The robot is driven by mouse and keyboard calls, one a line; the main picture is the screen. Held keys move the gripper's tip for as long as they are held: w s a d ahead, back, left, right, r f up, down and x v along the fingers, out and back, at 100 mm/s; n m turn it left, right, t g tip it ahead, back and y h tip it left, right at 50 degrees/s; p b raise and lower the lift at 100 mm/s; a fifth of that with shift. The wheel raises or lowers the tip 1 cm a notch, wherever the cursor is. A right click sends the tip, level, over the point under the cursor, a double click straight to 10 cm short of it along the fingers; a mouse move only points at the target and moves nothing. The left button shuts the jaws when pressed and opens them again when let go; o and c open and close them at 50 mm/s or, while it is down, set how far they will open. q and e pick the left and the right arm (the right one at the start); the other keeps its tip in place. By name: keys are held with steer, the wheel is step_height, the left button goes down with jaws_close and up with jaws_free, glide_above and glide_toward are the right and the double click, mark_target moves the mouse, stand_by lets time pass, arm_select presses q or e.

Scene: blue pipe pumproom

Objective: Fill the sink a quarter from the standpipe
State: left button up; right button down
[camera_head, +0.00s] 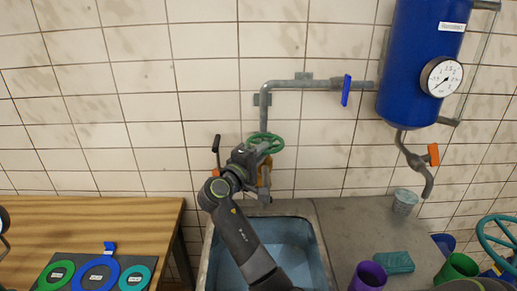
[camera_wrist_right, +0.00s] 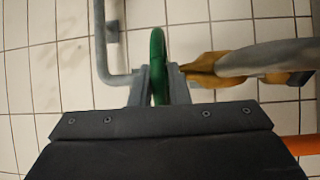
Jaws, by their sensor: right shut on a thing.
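The standpipe (camera_head: 263,115) is a grey wall pipe that bends down to a green handwheel (camera_head: 277,143) and a brass tap body (camera_head: 264,180) above the sink. My right gripper (camera_head: 263,149) is shut on the handwheel's rim; in the right wrist view the green wheel (camera_wrist_right: 158,50) lies between the fingers. The brass body also shows there (camera_wrist_right: 205,70). The sink (camera_head: 318,240) has a grey rim and a pale blue inside, partly hidden by my right arm. I cannot tell its water level. My left gripper is not in view.
A blue tank (camera_head: 420,60) with a dial gauge (camera_head: 441,77) hangs at the right. A wooden table (camera_head: 110,222) stands at the left.

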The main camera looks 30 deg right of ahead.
steer(key=shift+s+d+r+n+t+y+p, duration=0.15)
steer(key=shift+d+n+t+y+p, duration=0.1)
steer(key=shift+n+t+y+p, duration=0.5)
steer(key=shift+s+d+r+n+t+y+p, duration=0.2)
steer(key=shift+n+t+y+p, duration=0.3)
steer(key=shift+t, duration=0.5)
steer(key=shift+s+d+r+n+t+y+p, duration=0.15)
steer(key=shift+d+n+t+y+p, duration=0.1)
steer(key=shift+n+t+y+p, duration=0.5)
steer(key=c, duration=1.5)
jaws_free()
steer(key=shift+w, duration=0.1)
steer(key=shift+o, duration=0.2)
steer(key=shift+d+f, duration=0.15)
steer(key=shift+f, duration=0.1)
steer(key=shift+f, duration=0.1)
